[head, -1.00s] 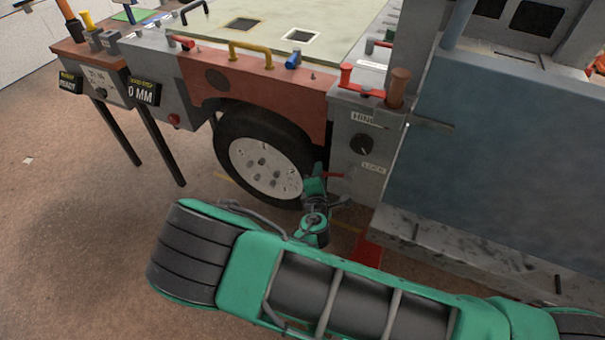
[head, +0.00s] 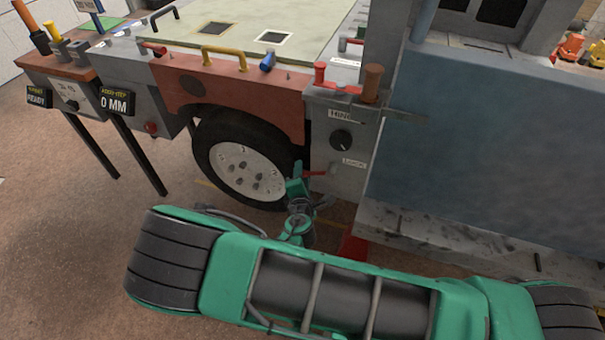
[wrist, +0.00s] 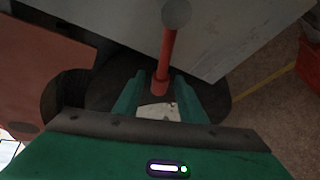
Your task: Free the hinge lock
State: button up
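The grey hinge post (head: 325,180) carries a label starting "HIN", a black knob (head: 341,140) and a "LOCK" label below it. A red lever (head: 315,173) sticks out low on the post. In the wrist view the red lever (wrist: 168,55) has a grey round end at the top, and its lower tip lies between my fingers as seen. My gripper (head: 299,180) is beside the lever, in front of the wheel. In the wrist view my gripper (wrist: 157,98) has its two green fingers apart, one on each side of the lever tip. I cannot tell whether they touch it.
A wheel (head: 240,165) stands close behind my gripper. A red-handled lever (head: 335,85) and a brown grip (head: 371,82) are on top of the post. A large blue-grey panel (head: 470,150) is at the right. The floor (head: 70,240) at left is open.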

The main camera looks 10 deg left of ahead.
jog(key=v, duration=1)
